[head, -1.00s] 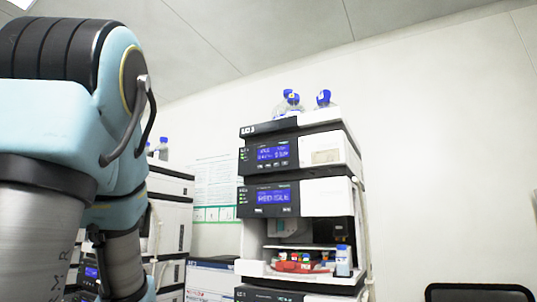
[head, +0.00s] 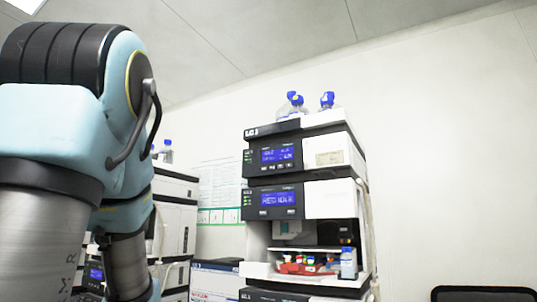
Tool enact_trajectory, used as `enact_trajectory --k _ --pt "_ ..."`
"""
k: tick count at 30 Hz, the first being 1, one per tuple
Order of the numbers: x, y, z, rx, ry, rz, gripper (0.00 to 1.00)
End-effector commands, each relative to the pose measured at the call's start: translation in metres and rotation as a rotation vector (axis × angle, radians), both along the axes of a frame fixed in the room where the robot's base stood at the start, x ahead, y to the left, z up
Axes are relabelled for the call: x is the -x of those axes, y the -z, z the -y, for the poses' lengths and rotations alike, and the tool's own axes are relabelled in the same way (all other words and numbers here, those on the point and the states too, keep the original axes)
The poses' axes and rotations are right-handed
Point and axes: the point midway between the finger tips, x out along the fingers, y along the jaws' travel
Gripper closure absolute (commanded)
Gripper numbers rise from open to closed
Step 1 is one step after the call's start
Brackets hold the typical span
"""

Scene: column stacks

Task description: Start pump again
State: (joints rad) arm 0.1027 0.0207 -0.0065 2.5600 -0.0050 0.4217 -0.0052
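A column stack labelled LC 3 stands right of centre in the head view. Its upper module (head: 281,155) has a lit blue display with small buttons beneath it. The module below (head: 271,200) has a second lit blue display with larger text. Both displays are too blurred to read fully, and I cannot tell for certain which module is the pump. An open bay lower down holds a red tray (head: 297,268) with several small capped vials. My arm fills the left side of the view, and my gripper is out of view.
Several blue-capped bottles (head: 298,105) stand on top of the stack. A small blue-capped bottle (head: 348,263) stands at the bay's front right. Another stack (head: 175,215) is partly hidden behind my arm. A black chair back (head: 484,294) shows at lower right.

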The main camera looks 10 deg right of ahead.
Motion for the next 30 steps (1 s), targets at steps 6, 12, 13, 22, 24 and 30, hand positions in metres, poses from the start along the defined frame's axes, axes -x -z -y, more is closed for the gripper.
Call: enact_trajectory --k 6,12,13,22,24,30 --pt "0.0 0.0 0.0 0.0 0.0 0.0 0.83" --pt "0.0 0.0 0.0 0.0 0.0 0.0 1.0" --pt "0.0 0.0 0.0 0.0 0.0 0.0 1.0" --pt "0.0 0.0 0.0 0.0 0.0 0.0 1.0" --pt "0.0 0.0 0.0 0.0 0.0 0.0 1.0" --pt "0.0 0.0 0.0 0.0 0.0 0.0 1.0"
